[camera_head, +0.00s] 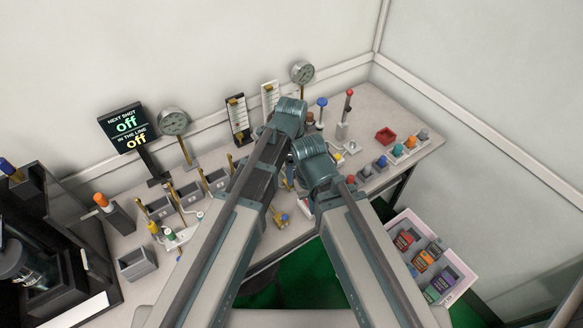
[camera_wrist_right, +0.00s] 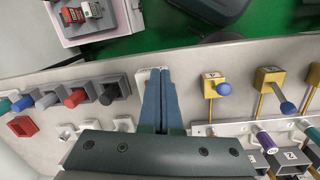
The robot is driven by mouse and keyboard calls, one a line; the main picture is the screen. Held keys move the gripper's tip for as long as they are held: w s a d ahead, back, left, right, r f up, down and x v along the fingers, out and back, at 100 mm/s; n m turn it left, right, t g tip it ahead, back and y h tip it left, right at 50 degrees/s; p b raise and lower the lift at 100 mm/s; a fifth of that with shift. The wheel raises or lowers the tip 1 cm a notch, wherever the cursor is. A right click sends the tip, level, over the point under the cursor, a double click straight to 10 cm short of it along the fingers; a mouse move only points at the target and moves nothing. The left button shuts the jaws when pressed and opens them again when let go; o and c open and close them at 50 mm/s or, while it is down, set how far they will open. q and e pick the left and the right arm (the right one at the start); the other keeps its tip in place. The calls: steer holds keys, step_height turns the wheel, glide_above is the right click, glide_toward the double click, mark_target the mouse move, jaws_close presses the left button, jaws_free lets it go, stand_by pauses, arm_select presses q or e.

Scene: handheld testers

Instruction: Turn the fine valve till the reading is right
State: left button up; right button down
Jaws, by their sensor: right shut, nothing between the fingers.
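Two round dial gauges stand at the back, one on the left (camera_head: 173,122) and one on the right (camera_head: 302,72); their readings are too small to read. Yellow valve blocks with blue knobs show in the right wrist view, a nearer one (camera_wrist_right: 213,87) and a farther one (camera_wrist_right: 272,80). A yellow block with a blue knob (camera_head: 281,219) also shows in the head view. I cannot tell which valve is the fine one. My right gripper (camera_wrist_right: 160,105) is shut and empty, left of the valve blocks in its wrist view. My left gripper's fingers are hidden behind my arms.
A black sign (camera_head: 126,128) reads "next shot off, in the line off". Coloured knobs on grey blocks (camera_wrist_right: 73,97), a red box (camera_head: 386,136) and levers crowd the bench. A pale tray (camera_head: 460,283) of coloured items sits low at right. My arms cover the middle bench.

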arm_select(q)
step_height(320, 180, up, 14)
steer(key=p, duration=1.4)
arm_select(e)
step_height(320, 180, up, 14)
arm_select(q)
steer(key=shift+f, duration=0.15)
arm_select(e)
steer(key=shift+f, duration=0.1)
arm_select(q)
steer(key=s+a+n, duration=0.4)
steer(key=a+n, duration=0.4)
steer(key=n, duration=0.2)
steer(key=s+a+n, duration=0.4)
steer(key=a+n, duration=0.5)
steer(key=s+d+m+y, duration=0.1)
steer(key=s+d+m, duration=0.2)
steer(key=d, duration=0.8)
steer(key=shift+s, duration=1.05)
stand_by(1.1)
